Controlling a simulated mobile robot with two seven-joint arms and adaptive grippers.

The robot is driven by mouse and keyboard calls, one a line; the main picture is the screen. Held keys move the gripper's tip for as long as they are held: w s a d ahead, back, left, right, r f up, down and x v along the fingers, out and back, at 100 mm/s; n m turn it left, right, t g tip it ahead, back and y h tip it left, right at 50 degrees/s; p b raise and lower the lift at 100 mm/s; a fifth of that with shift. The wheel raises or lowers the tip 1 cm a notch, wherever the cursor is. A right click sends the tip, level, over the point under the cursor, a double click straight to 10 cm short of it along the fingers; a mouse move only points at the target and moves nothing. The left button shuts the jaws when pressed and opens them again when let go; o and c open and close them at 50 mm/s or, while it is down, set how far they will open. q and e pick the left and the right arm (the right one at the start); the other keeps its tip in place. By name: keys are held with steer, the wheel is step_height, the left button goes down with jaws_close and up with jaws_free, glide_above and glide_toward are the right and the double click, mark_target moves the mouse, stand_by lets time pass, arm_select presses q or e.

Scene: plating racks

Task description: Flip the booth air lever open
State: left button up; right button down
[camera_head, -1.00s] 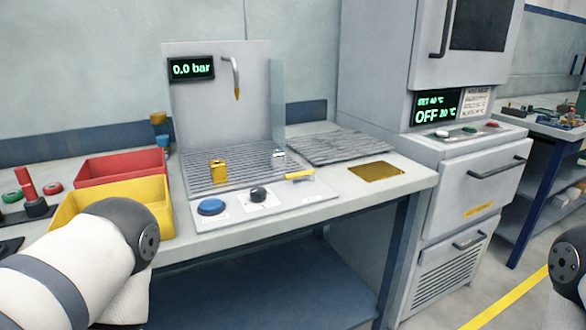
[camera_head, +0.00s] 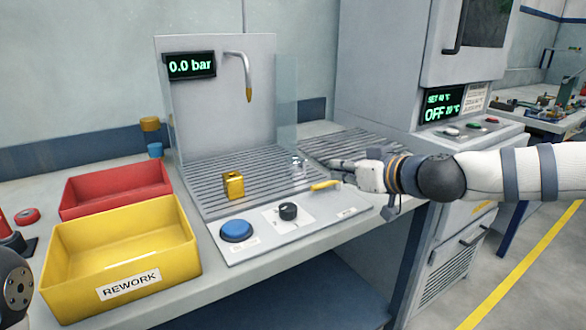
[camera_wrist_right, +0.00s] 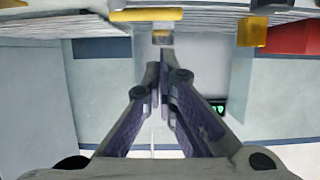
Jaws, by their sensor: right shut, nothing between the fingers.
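The air lever is a yellow handle (camera_head: 325,186) at the right end of the booth's white front panel. It lies roughly level along the panel and also shows as a yellow bar (camera_wrist_right: 146,15) at the top of the right wrist view. My right gripper (camera_head: 334,172) reaches in from the right, just behind and above the handle. Its fingers (camera_wrist_right: 160,60) are shut and empty, and I cannot tell whether they touch the lever. The booth display (camera_head: 191,66) reads 0.0 bar. My left gripper is out of view.
The panel also has a blue button (camera_head: 236,231) and a black knob (camera_head: 288,211). A gold block (camera_head: 233,186) stands on the slatted booth floor under a nozzle (camera_head: 248,92). Yellow (camera_head: 120,282) and red (camera_head: 115,187) bins stand left. A clear side shield (camera_head: 287,115) stands near my right gripper.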

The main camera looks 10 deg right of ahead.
mark_target(325, 184)
steer(key=x, duration=0.3)
steer(key=b+x, duration=0.1)
steer(key=x, duration=0.2)
steer(key=r+b+x, duration=0.1)
steer(key=x, duration=0.2)
steer(key=shift+w+d, duration=0.2)
steer(key=shift+w, duration=0.1)
steer(key=shift+w+f, duration=0.15)
steer(key=shift+f, duration=0.15)
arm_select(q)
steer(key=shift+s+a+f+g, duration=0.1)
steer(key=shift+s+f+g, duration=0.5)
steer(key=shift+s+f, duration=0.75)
arm_select(e)
steer(key=shift+s+d+f, duration=0.25)
steer(key=shift+s+f, duration=0.05)
steer(key=shift+s, duration=0.4)
steer(key=shift+s+d+f, duration=0.2)
steer(key=shift+s+f, duration=0.05)
steer(key=shift+s, duration=0.4)
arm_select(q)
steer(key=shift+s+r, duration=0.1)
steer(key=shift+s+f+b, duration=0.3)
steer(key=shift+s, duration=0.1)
arm_select(e)
steer(key=shift+s+d+n+y, duration=0.15)
steer(key=shift+n+y, duration=0.65)
steer(key=shift+y, duration=0.1)
